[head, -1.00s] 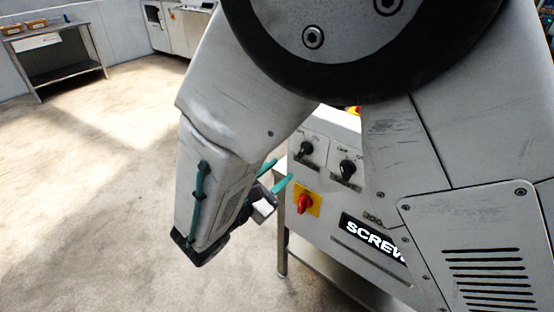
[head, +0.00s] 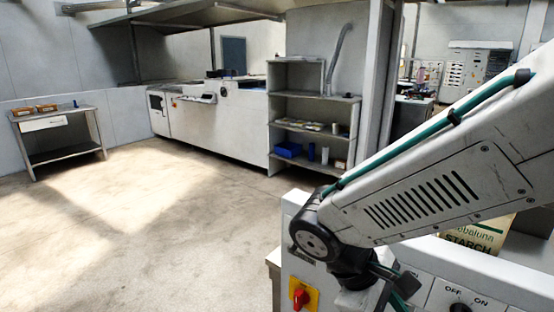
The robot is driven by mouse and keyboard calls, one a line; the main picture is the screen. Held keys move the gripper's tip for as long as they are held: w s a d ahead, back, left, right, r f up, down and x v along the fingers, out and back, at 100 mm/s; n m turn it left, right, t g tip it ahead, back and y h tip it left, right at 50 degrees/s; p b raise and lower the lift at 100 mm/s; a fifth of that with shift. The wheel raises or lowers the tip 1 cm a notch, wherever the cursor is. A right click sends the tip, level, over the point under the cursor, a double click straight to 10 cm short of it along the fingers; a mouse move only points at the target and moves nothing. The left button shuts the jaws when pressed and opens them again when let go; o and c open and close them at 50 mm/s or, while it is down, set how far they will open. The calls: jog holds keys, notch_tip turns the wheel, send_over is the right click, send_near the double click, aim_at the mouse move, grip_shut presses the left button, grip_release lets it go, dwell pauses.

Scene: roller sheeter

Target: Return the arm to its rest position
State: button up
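My arm (head: 430,195) reaches in from the right edge in the head view and slopes down to the left, with a teal cable along its top. It ends in a round grey wrist joint (head: 314,238) and a dark wrist part below it. My gripper (head: 398,289) shows only partly at the bottom, as dark and teal pieces close in front of the white machine's control panel. Its fingertips are not clear, and I see nothing held.
A white machine (head: 470,262) with a red knob on a yellow plate (head: 302,295) and black dials stands close below my arm. A starch package (head: 478,235) is behind the arm. Shelves (head: 312,105), a long machine (head: 225,125) and a side table (head: 58,120) stand farther back. The left floor is clear.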

jog(key=s+d+r+m+t+y, duration=0.2)
jog(key=s+d+r+m+y, duration=0.4)
jog(key=d+r+m+y, duration=0.1)
jog(key=d+r+m, duration=0.1)
jog(key=m, duration=0.1)
jog(key=shift+s+m+t, duration=0.3)
jog(key=shift+s+t, duration=0.1)
jog(key=shift+d+r, duration=0.1)
dwell(1.7)
